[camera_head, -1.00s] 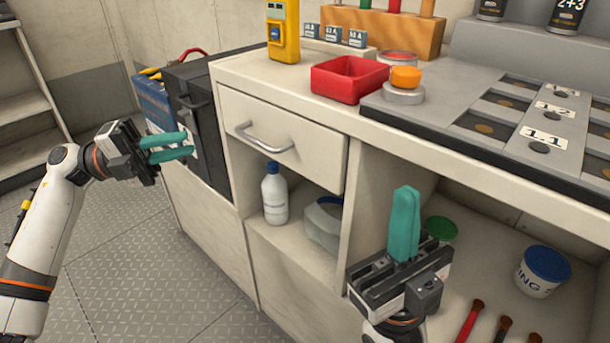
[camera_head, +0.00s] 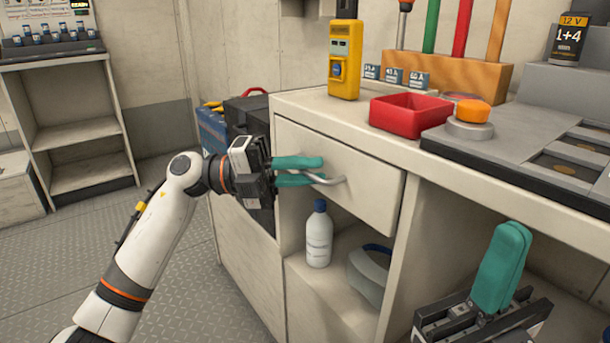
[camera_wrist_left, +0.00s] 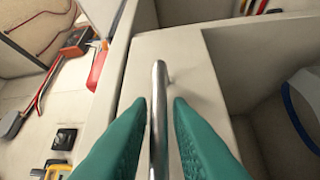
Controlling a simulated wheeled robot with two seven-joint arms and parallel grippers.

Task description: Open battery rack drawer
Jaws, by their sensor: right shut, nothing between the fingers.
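The drawer (camera_head: 378,190) is a pale front in the workbench, closed flush, with a curved metal bar handle (camera_head: 325,179). My left gripper (camera_head: 322,171) is open at the left part of the handle. In the left wrist view the handle (camera_wrist_left: 158,85) runs between the two teal fingers (camera_wrist_left: 158,115), with a gap visible on each side. My right gripper (camera_head: 505,262) is shut and empty, low at the right in front of the open shelf space. Its fingers point up. No battery rack label shows on the drawer.
On the bench top stand a yellow meter (camera_head: 344,60), a red tray (camera_head: 410,117) and an orange button (camera_head: 472,111). A white bottle (camera_head: 319,235) stands on the shelf below the drawer. A black case (camera_head: 247,115) is left of the bench. Floor at left is clear.

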